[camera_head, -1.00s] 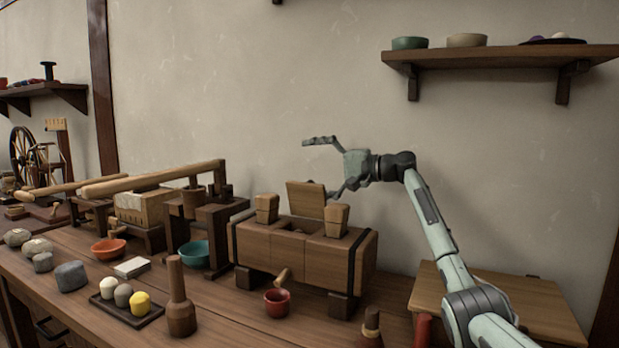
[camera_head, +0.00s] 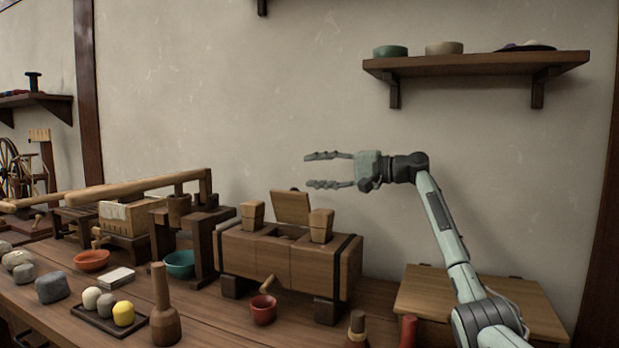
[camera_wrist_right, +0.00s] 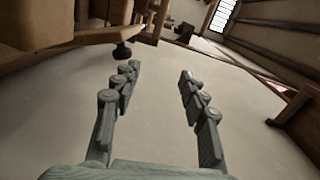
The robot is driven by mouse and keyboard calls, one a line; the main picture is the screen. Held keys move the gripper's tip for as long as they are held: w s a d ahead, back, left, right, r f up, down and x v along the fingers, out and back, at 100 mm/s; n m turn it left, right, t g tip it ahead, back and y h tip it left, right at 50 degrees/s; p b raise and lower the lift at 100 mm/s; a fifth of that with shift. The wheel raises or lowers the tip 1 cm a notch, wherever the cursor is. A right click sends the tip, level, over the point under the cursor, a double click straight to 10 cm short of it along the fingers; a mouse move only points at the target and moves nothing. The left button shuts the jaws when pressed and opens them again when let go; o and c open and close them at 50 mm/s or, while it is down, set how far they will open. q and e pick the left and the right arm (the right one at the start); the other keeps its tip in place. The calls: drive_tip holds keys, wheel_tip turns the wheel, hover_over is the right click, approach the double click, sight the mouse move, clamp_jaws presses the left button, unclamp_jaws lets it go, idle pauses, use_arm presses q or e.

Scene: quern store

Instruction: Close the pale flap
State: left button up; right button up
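The flap (camera_head: 290,207) is a plain wooden panel standing up, tilted back, at the rear of the opening in a wooden chest (camera_head: 273,258). It is between two wooden blocks, one on the left (camera_head: 253,215) and one on the right (camera_head: 321,225). My right gripper (camera_head: 313,170) is open and empty, its fingers pointing left. In the head view it appears above and slightly right of the flap, apart from it. The right wrist view shows both fingers (camera_wrist_right: 160,75) spread with nothing between them. My left gripper is out of view.
A red cup (camera_head: 263,311) and a wooden pestle-like piece (camera_head: 164,315) stand in front of the chest. A wooden press (camera_head: 184,240) is close on its left. A low wooden box (camera_head: 480,300) sits at right. A wall shelf (camera_head: 470,66) with bowls hangs above.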

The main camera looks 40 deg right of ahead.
drive_tip(key=shift+b+v, duration=0.65)
drive_tip(key=shift+v, duration=1.1)
drive_tip(key=shift+s+a+f, duration=0.1)
drive_tip(key=shift+a+f, duration=0.05)
drive_tip(key=shift+a, duration=0.05)
